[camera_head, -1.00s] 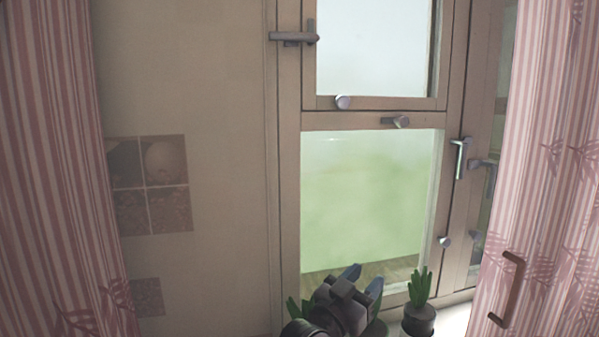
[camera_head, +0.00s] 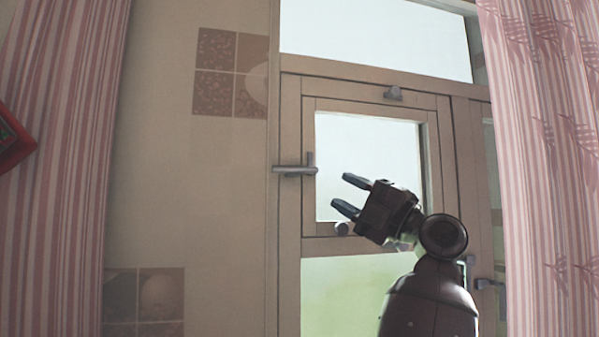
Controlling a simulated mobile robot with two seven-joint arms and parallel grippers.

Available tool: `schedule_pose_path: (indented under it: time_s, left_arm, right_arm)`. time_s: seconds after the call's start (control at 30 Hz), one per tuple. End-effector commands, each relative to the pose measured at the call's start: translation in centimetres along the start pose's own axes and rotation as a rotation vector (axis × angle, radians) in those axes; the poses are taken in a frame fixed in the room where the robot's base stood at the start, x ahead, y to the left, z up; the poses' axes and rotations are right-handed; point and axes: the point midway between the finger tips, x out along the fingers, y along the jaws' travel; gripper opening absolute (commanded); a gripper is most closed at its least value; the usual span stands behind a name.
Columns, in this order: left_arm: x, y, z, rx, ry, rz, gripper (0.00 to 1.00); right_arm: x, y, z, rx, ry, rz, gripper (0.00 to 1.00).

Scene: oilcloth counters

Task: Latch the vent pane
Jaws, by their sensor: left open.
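The vent pane (camera_head: 345,140) is the small wooden-framed upper window with pale glass. It looks flush in its frame, but I cannot tell if it is fully closed. A grey metal latch handle (camera_head: 296,169) sits at its left edge, its lever lying horizontal and pointing left. My left gripper (camera_head: 347,195) is open and empty in front of the pane's lower part. Its fingers point left towards the handle, apart from it. My right gripper is out of view.
Pink striped curtains hang at left (camera_head: 60,150) and right (camera_head: 550,150). A window handle (camera_head: 488,284) is at lower right. A red object (camera_head: 14,140) shows at the left edge. The tiled wall left of the latch is clear.

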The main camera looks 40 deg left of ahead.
Motion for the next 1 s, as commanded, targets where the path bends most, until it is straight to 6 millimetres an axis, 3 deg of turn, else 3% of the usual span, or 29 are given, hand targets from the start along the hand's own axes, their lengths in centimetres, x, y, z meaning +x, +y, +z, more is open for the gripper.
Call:
schedule_pose_path:
  time_s: [0.1, 0.37, 0.57, 1.0]
  left_arm:
    - [0.3, 2.0, -0.5, -0.014, 0.03, -0.169, 0.42]
    - [0.1, 3.6, -1.0, -0.008, 0.043, -0.353, 0.42]
    - [1.5, 3.1, -1.1, -0.007, 0.047, -0.367, 0.42]
    - [8.1, 0.7, -1.4, -0.008, 0.048, -0.363, 0.42]
  right_arm:
    - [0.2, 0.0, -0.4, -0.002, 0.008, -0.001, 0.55]
    - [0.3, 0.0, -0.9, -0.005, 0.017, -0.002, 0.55]
    - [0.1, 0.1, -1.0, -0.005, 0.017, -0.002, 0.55]
    - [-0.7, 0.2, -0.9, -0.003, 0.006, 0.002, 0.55]
